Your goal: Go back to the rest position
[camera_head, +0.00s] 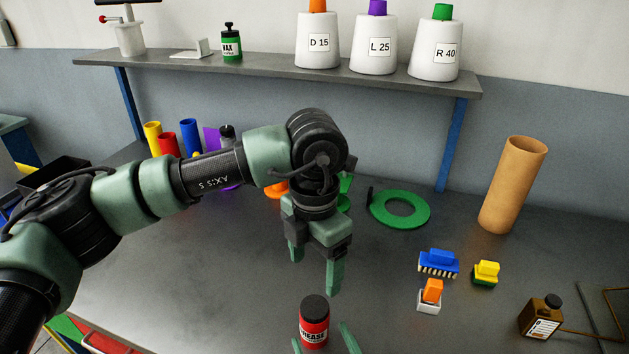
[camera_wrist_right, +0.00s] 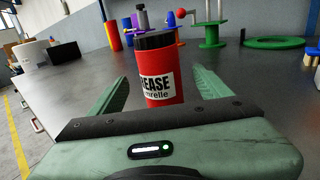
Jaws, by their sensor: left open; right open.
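My left gripper (camera_head: 315,266) points down over the middle of the table, open and empty, its fingers apart. My right gripper (camera_head: 323,342) shows only its fingertips at the bottom edge of the head view; it is open. A red grease can (camera_head: 314,325) with a black lid stands upright by these fingertips. In the right wrist view the right gripper (camera_wrist_right: 161,80) has its fingers on either side of the grease can (camera_wrist_right: 162,88), with gaps at both sides. I cannot tell how deep the can sits between them.
Blue (camera_head: 438,263), orange (camera_head: 431,293) and yellow (camera_head: 486,271) brushes and a brown bottle (camera_head: 541,315) are at the right. The shelf (camera_head: 270,74) bears white cones. Coloured tubes (camera_head: 189,137) are behind my left arm.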

